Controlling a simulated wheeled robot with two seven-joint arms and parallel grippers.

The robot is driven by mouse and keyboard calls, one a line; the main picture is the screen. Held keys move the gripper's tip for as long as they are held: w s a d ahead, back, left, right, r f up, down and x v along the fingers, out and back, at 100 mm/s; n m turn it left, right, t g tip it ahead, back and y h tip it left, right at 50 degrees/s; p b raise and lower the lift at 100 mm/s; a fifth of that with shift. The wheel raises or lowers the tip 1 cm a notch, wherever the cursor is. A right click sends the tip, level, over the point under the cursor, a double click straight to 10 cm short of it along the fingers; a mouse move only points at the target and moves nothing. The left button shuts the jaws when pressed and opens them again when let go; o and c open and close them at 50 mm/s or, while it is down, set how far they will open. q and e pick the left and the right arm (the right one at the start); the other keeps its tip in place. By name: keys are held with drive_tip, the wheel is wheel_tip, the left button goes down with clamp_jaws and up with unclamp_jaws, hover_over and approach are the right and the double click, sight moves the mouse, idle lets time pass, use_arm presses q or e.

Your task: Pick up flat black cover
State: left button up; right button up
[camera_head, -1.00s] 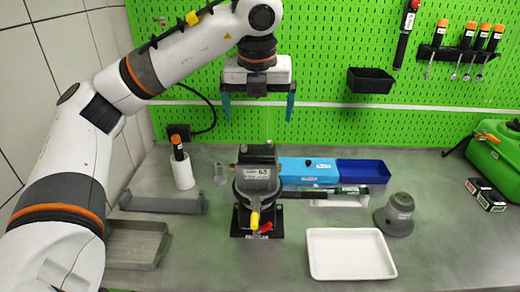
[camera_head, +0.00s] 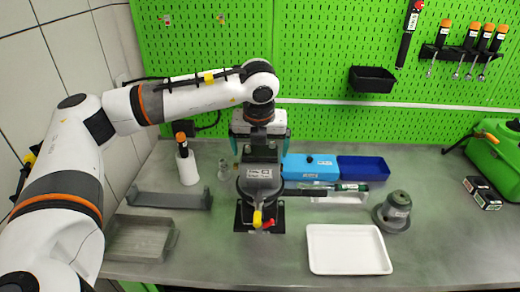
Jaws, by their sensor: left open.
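A dark, flat-topped cover (camera_head: 260,158) sits on top of the pump unit (camera_head: 262,186) in the middle of the bench. The unit has a white label, with a yellow and a red part low on its front. My left gripper (camera_head: 261,143) points down over the cover, with its teal fingers apart on the left and right sides. The jaws are open. The arm and the unit partly hide the fingertips, so I cannot tell whether they touch the cover. My right gripper does not show.
A white tray (camera_head: 347,267) lies front right, with a grey domed part (camera_head: 397,208) behind it. Blue bins (camera_head: 363,168) stand right of the unit. A grey tray (camera_head: 140,240) and a white holder with an orange-topped tool (camera_head: 187,168) are left. The green pegboard closes the back.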

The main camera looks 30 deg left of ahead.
use_arm(q)
drive_tip(key=c, duration=1.1)
drive_tip(key=shift+r, duration=0.1)
